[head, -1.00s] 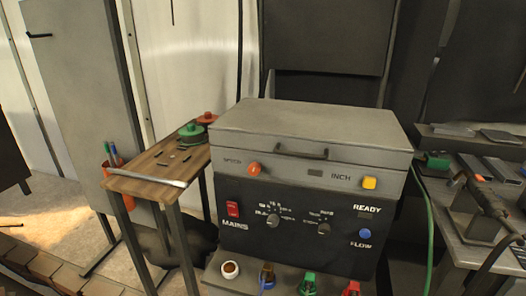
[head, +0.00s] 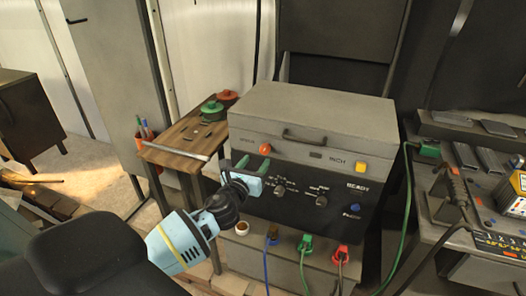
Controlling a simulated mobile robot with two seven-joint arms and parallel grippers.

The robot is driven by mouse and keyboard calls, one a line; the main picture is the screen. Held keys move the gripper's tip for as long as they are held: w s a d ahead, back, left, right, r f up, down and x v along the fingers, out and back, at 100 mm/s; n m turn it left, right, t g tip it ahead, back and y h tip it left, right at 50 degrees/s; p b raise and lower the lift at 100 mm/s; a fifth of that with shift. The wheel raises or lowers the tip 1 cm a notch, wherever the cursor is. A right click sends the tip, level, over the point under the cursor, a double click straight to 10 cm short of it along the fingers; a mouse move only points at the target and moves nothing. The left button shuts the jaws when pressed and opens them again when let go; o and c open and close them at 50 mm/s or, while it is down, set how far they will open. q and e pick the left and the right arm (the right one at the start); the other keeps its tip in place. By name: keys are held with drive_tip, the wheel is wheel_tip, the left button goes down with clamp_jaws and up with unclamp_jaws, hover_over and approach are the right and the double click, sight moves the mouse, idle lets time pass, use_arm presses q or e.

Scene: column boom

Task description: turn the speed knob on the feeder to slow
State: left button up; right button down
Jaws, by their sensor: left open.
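The feeder is a grey-lidded box (head: 310,115) with a dark front panel (head: 340,222). Two small dark knobs with pale pointers sit on the panel, a left knob (head: 280,190) and a right knob (head: 321,201). Their lettering is too blurred to tell which is speed or where it points. An orange-red knob (head: 265,149) is on the grey strip above. My left gripper (head: 254,165), with green fingertips, is open and empty in front of the panel's upper left, just below the orange-red knob and left of the left knob. It hides the red mains switch. My right gripper is out of view.
A yellow button (head: 361,167) and a blue button (head: 355,208) are on the feeder's right. Plugs and cables (head: 306,243) stand in front below. A wooden side table (head: 185,140) is at left; a cluttered bench (head: 440,200) is at right.

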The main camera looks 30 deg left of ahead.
sight(264, 151)
use_arm(q)
drive_tip(key=shift+x, duration=3.35)
drive_tip(key=shift+c, duration=0.4)
drive_tip(key=c, duration=0.9)
